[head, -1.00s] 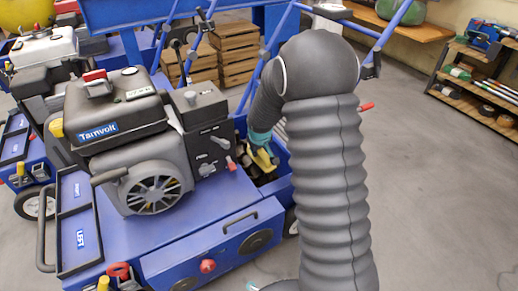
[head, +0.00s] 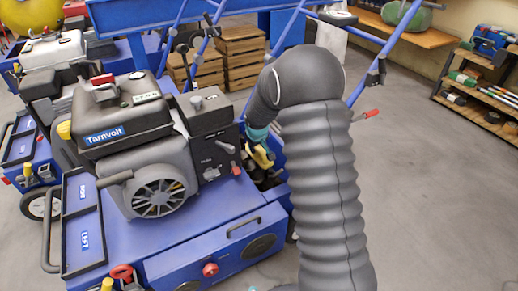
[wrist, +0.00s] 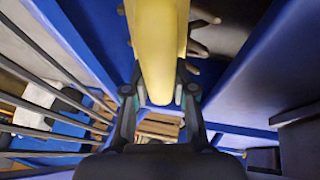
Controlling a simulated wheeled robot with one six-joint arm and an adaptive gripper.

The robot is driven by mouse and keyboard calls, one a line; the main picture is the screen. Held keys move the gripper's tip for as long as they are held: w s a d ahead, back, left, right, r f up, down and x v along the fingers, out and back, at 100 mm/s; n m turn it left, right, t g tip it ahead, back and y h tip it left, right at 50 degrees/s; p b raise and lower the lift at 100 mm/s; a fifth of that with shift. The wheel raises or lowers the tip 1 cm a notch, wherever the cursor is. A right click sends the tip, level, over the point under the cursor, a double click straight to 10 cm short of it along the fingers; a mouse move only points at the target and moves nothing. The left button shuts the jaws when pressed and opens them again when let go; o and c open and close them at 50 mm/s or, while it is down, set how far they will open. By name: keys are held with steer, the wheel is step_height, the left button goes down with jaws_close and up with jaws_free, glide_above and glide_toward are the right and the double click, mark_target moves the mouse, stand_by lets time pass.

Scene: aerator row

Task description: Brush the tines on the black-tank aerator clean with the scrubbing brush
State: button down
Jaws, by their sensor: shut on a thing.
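The black-tank aerator (head: 120,112) stands at left centre in the head view, with a black tank labelled Tamvolt on a blue body. My gripper (wrist: 160,95) is shut on a yellow handle, which I take to be the scrubbing brush (wrist: 157,45). In the head view the yellow brush (head: 262,157) shows below the teal part of my gripper, over the open bay behind the engine. Dark tines (head: 270,182) show partly in that bay. Finger-like tines (wrist: 200,48) show beside the handle in the wrist view. The bristles are hidden, so contact cannot be told.
Blue bay walls (wrist: 240,65) lie close on both sides of my gripper. The aerator's handlebars (head: 345,65) rise behind my arm. Another aerator with a light tank (head: 55,50) stands at left. Wooden crates (head: 238,60) are behind. The floor at right (head: 430,200) is clear.

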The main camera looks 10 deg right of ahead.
mark_target(264, 155)
steer(key=shift+w, duration=0.1)
steer(key=shift+f, duration=0.1)
steer(key=shift+s+d+f, duration=0.1)
steer(key=shift+s+d, duration=0.15)
steer(key=shift+s, duration=0.55)
steer(key=shift+s+d+r, duration=0.1)
steer(key=shift+s+d, duration=0.15)
steer(key=shift+s, duration=0.6)
steer(key=shift+s+d+f, duration=0.1)
steer(key=shift+s+d, duration=0.15)
steer(key=shift+s, duration=0.55)
steer(key=shift+w+a, duration=0.25)
steer(key=shift+w, duration=0.55)
steer(key=shift+w+a, duration=0.3)
steer(key=shift+w, duration=0.5)
steer(key=shift+w+a, duration=0.25)
steer(key=shift+w, duration=0.55)
steer(key=shift+s+d, duration=0.15)
steer(key=shift+s, duration=0.25)
steer(key=shift+s+d+f, duration=0.1)
steer(key=shift+s+d, duration=0.15)
steer(key=shift+s, duration=0.45)
steer(key=shift+s+d+r, duration=0.1)
steer(key=shift+s+d, duration=0.1)
steer(key=shift+s, duration=0.45)
steer(key=shift+s+d+f, duration=0.1)
steer(key=shift+s+d, duration=0.15)
steer(key=shift+s, duration=0.45)
